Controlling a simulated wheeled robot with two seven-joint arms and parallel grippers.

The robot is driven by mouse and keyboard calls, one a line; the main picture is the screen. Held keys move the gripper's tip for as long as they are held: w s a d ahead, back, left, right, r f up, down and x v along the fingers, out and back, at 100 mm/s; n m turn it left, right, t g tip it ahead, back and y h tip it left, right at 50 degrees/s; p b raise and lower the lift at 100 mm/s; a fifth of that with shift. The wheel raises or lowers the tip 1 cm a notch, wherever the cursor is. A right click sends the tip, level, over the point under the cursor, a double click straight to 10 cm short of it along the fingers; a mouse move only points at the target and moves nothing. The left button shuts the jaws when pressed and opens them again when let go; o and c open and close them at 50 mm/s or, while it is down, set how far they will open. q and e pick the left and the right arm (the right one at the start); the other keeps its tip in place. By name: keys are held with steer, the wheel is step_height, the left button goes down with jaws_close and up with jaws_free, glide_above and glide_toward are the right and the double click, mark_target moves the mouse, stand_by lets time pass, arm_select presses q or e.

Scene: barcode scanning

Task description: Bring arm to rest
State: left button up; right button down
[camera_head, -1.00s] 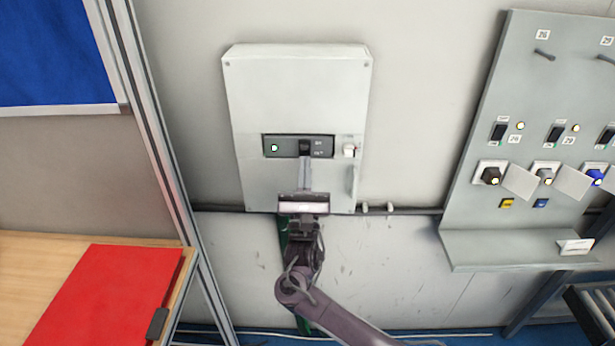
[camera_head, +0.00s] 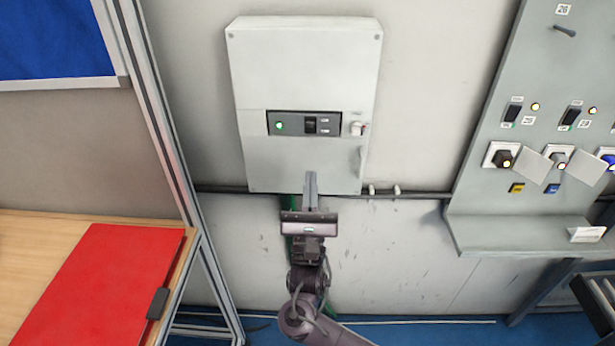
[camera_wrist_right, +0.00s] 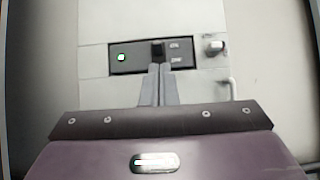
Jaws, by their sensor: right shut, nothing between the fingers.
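My right gripper (camera_head: 311,186) is shut and empty. Its fingertips stand in front of the lower part of a white wall box (camera_head: 270,75), below the box's dark switch panel. The black rocker switch (camera_head: 310,125) and a lit green lamp (camera_head: 280,125) show on that panel. In the right wrist view the closed fingers (camera_wrist_right: 159,85) point up at the panel, with the black switch (camera_wrist_right: 157,50) just above their tips in the picture. No contact shows in the head view. My left gripper is in neither view.
A wooden table (camera_head: 30,230) with a red folder (camera_head: 105,285) stands at the left beside a metal frame post (camera_head: 160,110). A grey panel (camera_head: 545,70) with switches, plugs and a lower shelf (camera_head: 510,238) is at the right.

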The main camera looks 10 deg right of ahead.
steer(key=w+d+f+m+g+y, duration=0.1)
steer(key=d+f+m+g+y, duration=0.15)
steer(key=f, duration=0.95)
steer(key=d+f+m+g+y, duration=0.15)
steer(key=f+m+g, duration=0.25)
steer(key=f, duration=0.8)
steer(key=s+d+f+m+g, duration=0.2)
steer(key=s+f+m, duration=0.15)
steer(key=f, duration=0.45)
steer(key=s+d+f+m+g, duration=0.1)
steer(key=s+f+m+g, duration=0.25)
steer(key=f, duration=0.55)
steer(key=s+d+f+m+g+y, duration=0.25)
steer(key=s+f+m+g, duration=0.5)
steer(key=s+f, duration=1.1)
steer(key=s+f+m+g, duration=0.2)
steer(key=s+m, duration=0.2)
steer(key=s, duration=0.7)
steer(key=s+f+m+g, duration=0.2)
steer(key=s+m, duration=0.3)
steer(key=s, duration=0.6)
steer(key=shift+s+f+y+b, duration=0.25)
steer(key=shift+f+y+b, duration=0.1)
steer(key=shift+f, duration=0.05)
